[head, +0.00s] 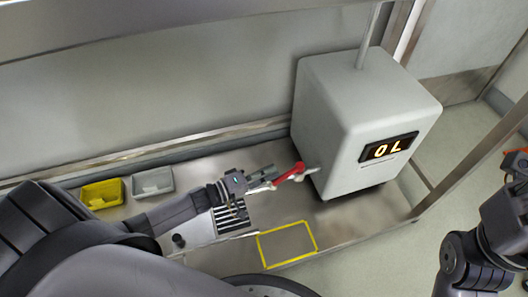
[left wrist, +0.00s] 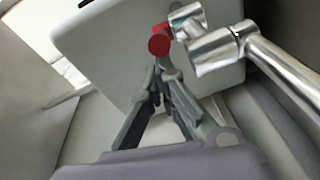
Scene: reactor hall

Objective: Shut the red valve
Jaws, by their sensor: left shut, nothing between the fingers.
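The red valve handle (head: 290,172) sits on a metal pipe beside the lower left of the pale box-shaped unit (head: 345,125). In the left wrist view the handle's round red end (left wrist: 159,44) faces me, with silver fittings (left wrist: 215,52) to its right. My left gripper (head: 268,181) is shut and empty, close to the left end of the handle. In the left wrist view its fingertips (left wrist: 157,70) meet just below the red end; I cannot tell whether they touch it. My right arm shows at the lower right, but its gripper is not visible.
The unit has a lit display (head: 388,149). A yellow bin (head: 102,194) and a grey bin (head: 152,183) stand on the bench at left. A slotted pale block (head: 200,231) lies under my left arm. A yellow outlined rectangle (head: 287,245) marks bare surface in front.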

